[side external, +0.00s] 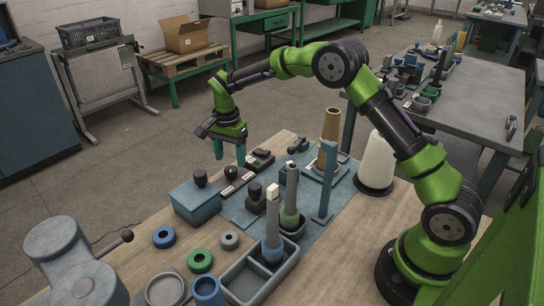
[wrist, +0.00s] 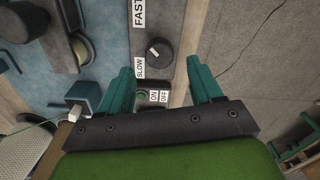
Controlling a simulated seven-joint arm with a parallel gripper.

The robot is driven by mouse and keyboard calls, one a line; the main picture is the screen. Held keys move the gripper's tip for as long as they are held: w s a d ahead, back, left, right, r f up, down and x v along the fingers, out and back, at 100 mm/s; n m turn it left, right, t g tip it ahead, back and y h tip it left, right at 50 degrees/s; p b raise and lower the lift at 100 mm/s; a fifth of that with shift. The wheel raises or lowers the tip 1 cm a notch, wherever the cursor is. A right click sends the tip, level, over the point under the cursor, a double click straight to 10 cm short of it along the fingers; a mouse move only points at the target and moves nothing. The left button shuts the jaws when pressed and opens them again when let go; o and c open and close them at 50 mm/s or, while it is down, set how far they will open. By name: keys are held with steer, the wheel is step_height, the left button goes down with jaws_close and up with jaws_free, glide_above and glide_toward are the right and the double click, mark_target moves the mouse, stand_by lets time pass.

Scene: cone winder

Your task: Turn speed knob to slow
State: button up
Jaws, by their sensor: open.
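The speed knob (wrist: 158,52) is a round dark knob on a narrow dark panel (wrist: 168,22). In the wrist view a small pale mark shows on its left part; its exact setting is hard to read. The FAST label (wrist: 139,14) is at the top and the SLOW label (wrist: 140,68) is lower left of the knob. My gripper (wrist: 160,68) is open and empty, its teal fingers on either side of the panel, apart from the knob.
ON and OFF labels (wrist: 159,97) sit below the knob in the wrist view. In the side view a blue box (side external: 195,203) with a black top knob stands left of the panel. A grey tray (side external: 238,284), several rings, a teal post (side external: 327,185) and a white cone (side external: 376,160) share the bench.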

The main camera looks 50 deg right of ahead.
mark_target(231, 168)
steer(key=shift+f, duration=2.1)
steer(key=shift+c, duration=0.5)
steer(key=c, duration=1)
